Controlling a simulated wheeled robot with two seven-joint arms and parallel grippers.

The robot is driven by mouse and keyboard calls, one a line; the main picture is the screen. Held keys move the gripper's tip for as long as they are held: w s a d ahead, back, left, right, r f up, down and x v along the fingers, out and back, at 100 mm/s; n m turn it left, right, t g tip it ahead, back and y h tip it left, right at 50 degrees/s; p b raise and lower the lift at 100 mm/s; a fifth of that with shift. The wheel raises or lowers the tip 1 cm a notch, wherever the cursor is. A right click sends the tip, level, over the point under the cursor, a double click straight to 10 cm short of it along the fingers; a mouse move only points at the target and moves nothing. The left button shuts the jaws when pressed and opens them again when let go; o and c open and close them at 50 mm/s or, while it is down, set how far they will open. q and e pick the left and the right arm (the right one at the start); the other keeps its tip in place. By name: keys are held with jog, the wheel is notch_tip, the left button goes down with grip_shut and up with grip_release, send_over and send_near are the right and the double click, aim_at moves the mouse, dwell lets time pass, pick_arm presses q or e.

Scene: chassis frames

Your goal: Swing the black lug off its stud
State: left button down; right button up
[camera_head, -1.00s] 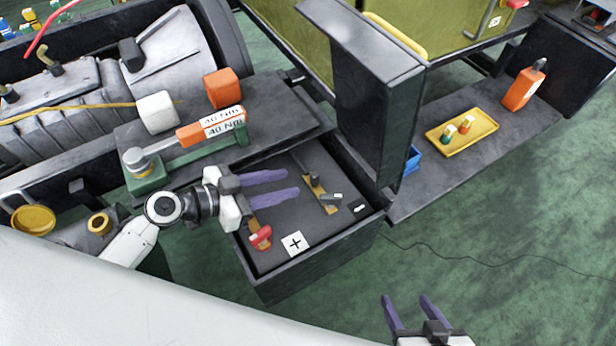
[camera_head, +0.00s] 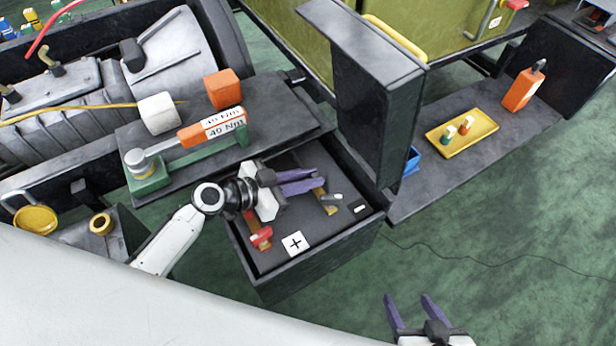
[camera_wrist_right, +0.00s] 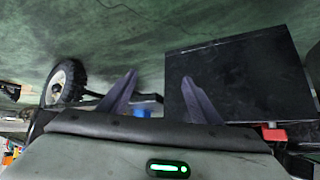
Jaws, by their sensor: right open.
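The black battery box has a dark top carrying two terminals. The black lug's dark grey clamp (camera_head: 329,199) sits over a brass strip (camera_head: 328,208), near the white minus label (camera_head: 361,208). My left gripper (camera_head: 319,178) has its purple fingers at the far end of that strip, hiding the part of the lug there. The fingers lie close together; whether they hold the lug is hidden. The red lug (camera_head: 261,237) lies near the plus label (camera_head: 295,244). My right gripper (camera_head: 412,302) is open and empty above the green floor; its spread fingers show in the right wrist view (camera_wrist_right: 158,90).
A torque wrench marked 40 Nm (camera_head: 212,127) rests in a green stand on the ledge behind the box. A tall dark panel (camera_head: 372,110) stands close on the box's right. A yellow tray (camera_head: 446,141) holds small parts on the right shelf.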

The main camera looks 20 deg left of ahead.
jog(key=shift+r, duration=0.1)
pick_arm(q)
jog(key=shift+d+r+n+t+y+p, duration=0.1)
jog(key=shift+d+n+t+y+p, duration=0.1)
jog(key=shift+n+t+y+p, duration=0.45)
jog(key=shift+d+n+y+p, duration=0.1)
jog(key=shift+n+y+p, duration=0.35)
jog(key=shift+p, duration=0.15)
jog(key=shift+n+t+p, duration=0.25)
jog(key=shift+n+p, duration=0.05)
jog(key=shift+p, duration=0.05)
jog(key=shift+w+f+y, duration=0.1)
jog(key=shift+f+y, duration=0.1)
jog(key=shift+y, duration=0.3)
jog(key=c, duration=1.8)
grip_release()
jog(key=shift+o, duration=0.4)
pick_arm(e)
jog(key=shift+s+d+r, duration=0.15)
jog(key=shift+d+r, duration=0.05)
jog(key=shift+r, duration=0.2)
jog(key=shift+s+d+r, duration=0.1)
jog(key=shift+d+r, duration=0.1)
jog(key=shift+r, duration=0.2)
pick_arm(q)
jog(key=shift+r, duration=0.1)
